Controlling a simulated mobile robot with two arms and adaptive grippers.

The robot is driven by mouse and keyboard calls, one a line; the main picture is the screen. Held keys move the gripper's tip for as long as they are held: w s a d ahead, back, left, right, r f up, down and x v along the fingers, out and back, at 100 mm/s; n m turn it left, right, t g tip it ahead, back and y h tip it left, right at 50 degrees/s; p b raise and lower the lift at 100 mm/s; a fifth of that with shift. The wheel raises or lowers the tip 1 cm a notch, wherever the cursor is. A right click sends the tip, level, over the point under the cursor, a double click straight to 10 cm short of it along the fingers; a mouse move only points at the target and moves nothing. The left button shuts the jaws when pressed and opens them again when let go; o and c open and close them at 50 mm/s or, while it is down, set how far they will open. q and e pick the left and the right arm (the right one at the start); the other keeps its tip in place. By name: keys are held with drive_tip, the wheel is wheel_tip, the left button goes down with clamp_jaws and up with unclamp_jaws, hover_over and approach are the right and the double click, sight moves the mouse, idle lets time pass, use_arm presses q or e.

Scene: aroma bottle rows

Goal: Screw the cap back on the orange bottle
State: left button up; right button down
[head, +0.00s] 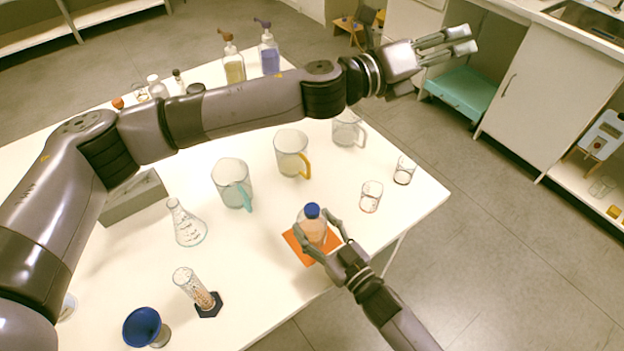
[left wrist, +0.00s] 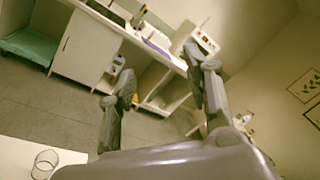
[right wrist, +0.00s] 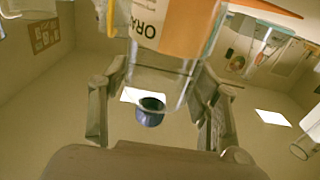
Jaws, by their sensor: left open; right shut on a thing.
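The orange bottle (head: 312,230) is clear with orange contents and stands upright at the orange mat (head: 294,243) near the table's front right edge. A blue cap (head: 312,210) shows at its top; I cannot tell if it is screwed tight. My right gripper (head: 316,226) is shut on the bottle, one finger on each side. In the right wrist view the bottle's orange label (right wrist: 180,25) and the dark blue cap (right wrist: 150,112) show between the fingers. My left gripper (head: 472,39) is open and empty, beyond the table's far right side; its fingers (left wrist: 162,68) also show in the left wrist view.
Two small glasses (head: 371,196) (head: 403,170) stand right of the bottle. Mugs with orange (head: 290,153) and teal (head: 231,183) handles stand behind it. A flask (head: 185,222), a cylinder (head: 196,290) and a blue funnel (head: 146,327) are left. My left arm crosses above the table.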

use_arm(q)
drive_tip(key=s+d+f+m+g, duration=0.2)
drive_tip(key=s+m+g, duration=0.2)
drive_tip(key=s+g, duration=0.6)
drive_tip(key=s+a+f+g+y, duration=0.2)
drive_tip(key=s+a+f+y, duration=0.15)
drive_tip(key=s+f, duration=0.3)
drive_tip(key=w+a+f+n+t+y, duration=0.1)
drive_tip(key=w+a+f+n+y, duration=0.1)
drive_tip(key=a, duration=0.4)
drive_tip(key=w+a+f+n+t+y, duration=0.1)
drive_tip(key=w+a+f+n+y, duration=0.1)
drive_tip(key=a+f+n+y, duration=0.2)
drive_tip(key=w+a+f+n+t+y, duration=0.2)
drive_tip(key=a+f+n+y, duration=0.1)
drive_tip(key=a+f+y, duration=0.4)
drive_tip(key=shift+w+a+f+n, duration=0.1)
drive_tip(key=shift+w+a+n, duration=0.1)
drive_tip(key=shift+a, duration=0.55)
drive_tip(key=shift+w+a+n, duration=0.1)
drive_tip(key=shift+w+a, duration=0.1)
drive_tip(key=shift+a, duration=0.5)
